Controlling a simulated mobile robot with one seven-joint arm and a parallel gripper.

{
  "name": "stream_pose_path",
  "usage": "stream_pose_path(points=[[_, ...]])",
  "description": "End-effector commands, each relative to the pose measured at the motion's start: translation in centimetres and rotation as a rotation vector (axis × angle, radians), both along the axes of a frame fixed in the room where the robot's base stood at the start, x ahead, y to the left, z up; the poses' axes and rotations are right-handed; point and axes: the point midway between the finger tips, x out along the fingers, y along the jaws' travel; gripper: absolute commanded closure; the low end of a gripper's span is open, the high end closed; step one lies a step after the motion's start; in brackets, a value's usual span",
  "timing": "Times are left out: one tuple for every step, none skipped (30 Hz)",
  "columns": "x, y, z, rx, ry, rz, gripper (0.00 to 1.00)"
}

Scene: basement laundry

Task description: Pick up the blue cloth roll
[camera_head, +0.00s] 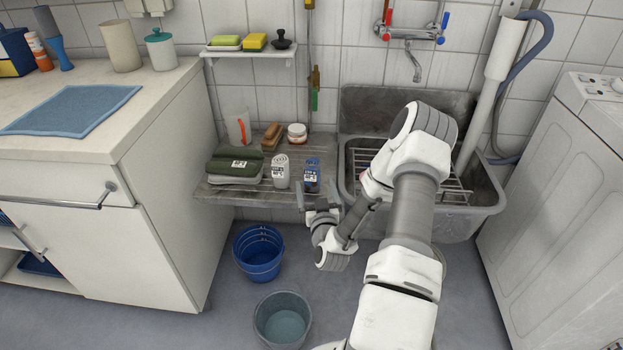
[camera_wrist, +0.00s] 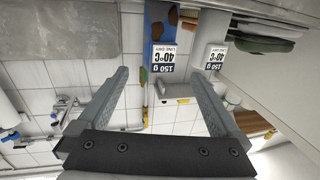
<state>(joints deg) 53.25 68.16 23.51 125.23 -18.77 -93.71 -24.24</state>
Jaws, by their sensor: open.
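The blue cloth roll (camera_head: 312,178) lies on the slatted metal shelf beside the sink, with a white label on its front. In the wrist view the blue cloth roll (camera_wrist: 154,22) is at the top centre, its label reading 150 g, 40°C, line dry, upside down. My gripper (camera_head: 319,196) is open and empty, just in front of the roll near the shelf's front edge. In the wrist view the two fingers of my gripper (camera_wrist: 160,76) are spread apart, with the roll beyond their tips and roughly between them.
A pale grey labelled roll (camera_head: 281,173) lies close to the left, then folded green cloth (camera_head: 233,164). The sink (camera_head: 478,212) is right. Blue (camera_head: 259,266) and grey (camera_head: 282,335) buckets stand below.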

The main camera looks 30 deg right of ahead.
Motion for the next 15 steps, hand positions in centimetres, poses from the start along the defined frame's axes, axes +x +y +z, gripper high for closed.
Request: stream_pose_path(points=[[0.9,-0.5,-0.1,-0.003,-0.003,-0.002,0.0],[1.4,-0.7,-0.1,-0.001,-0.003,-0.001,0.0],[1.9,-0.9,-0.1,-0.002,-0.004,-0.001,0.0],[2.2,-1.0,-0.1,-0.001,-0.003,0.0,0.0],[2.5,-1.2,-0.1,-0.001,-0.002,0.0,0.0],[2.8,-1.3,0.0,-0.002,-0.001,-0.001,0.0],[2.9,-1.4,0.0,0.0,-0.001,-0.001,0.0],[3.0,-1.4,0.0,0.0,0.0,0.0,0.0],[3.2,-1.5,0.0,0.0,0.0,0.0,0.0],[3.4,-1.6,-0.1,0.0,0.0,-0.001,0.0],[3.6,-1.7,-0.1,0.0,-0.001,-0.001,0.0],[4.0,-2.0,-0.2,-0.001,-0.002,-0.002,0.0],[4.4,-2.2,-0.3,-0.001,-0.002,-0.002,0.0],[4.8,-2.5,-0.3,-0.001,-0.002,-0.002,0.0],[5.4,-2.8,-0.4,-0.001,-0.003,-0.002,0.0]])
